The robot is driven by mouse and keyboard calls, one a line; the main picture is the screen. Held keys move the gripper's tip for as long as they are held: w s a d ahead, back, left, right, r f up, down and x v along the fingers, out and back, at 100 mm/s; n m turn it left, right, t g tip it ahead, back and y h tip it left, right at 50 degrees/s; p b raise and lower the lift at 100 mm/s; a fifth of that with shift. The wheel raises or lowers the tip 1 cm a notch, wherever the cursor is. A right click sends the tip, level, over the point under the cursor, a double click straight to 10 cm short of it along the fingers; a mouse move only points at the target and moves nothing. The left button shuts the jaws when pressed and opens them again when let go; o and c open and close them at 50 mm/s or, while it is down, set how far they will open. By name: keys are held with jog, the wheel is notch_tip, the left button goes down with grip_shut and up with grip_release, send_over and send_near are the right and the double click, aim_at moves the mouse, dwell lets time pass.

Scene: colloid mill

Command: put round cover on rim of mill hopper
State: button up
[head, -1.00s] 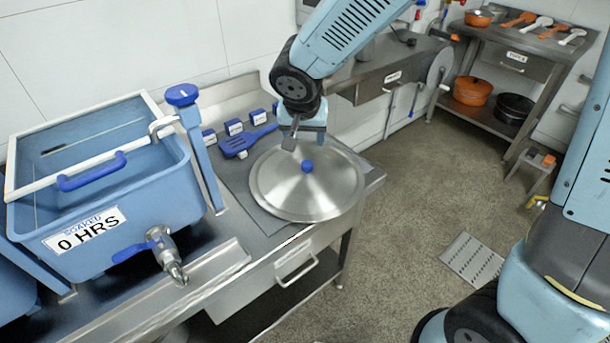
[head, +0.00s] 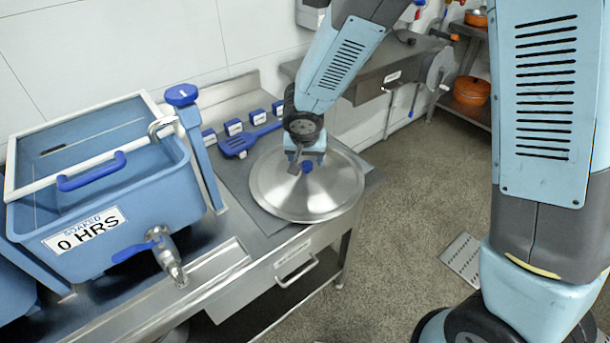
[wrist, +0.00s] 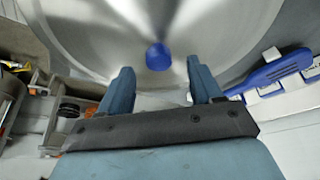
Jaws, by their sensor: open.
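The round cover (head: 325,198) is a shiny steel disc with a blue knob (head: 307,166) at its middle. It lies on a grey mat (head: 274,226) on the steel counter. My gripper (head: 303,165) is above the cover, close to the knob, and partly hides it in the head view. In the wrist view the blue fingers of my gripper (wrist: 160,80) are spread apart, and the knob (wrist: 159,57) shows between and just beyond their tips, with nothing held. The mill hopper cannot be made out in either view.
A blue tub (head: 150,200) labelled "0 HRS" with a tap (head: 168,257) stands left of the cover. A blue spatula (head: 247,141) and small blue-and-white blocks (head: 233,127) lie behind the cover. The floor (head: 400,230) to the right is open.

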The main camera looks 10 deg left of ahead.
aim_at(307, 164)
jog(key=shift+x, duration=1.55)
jog(key=shift+d, duration=0.1)
jog(key=shift+c, duration=0.2)
grip_shut()
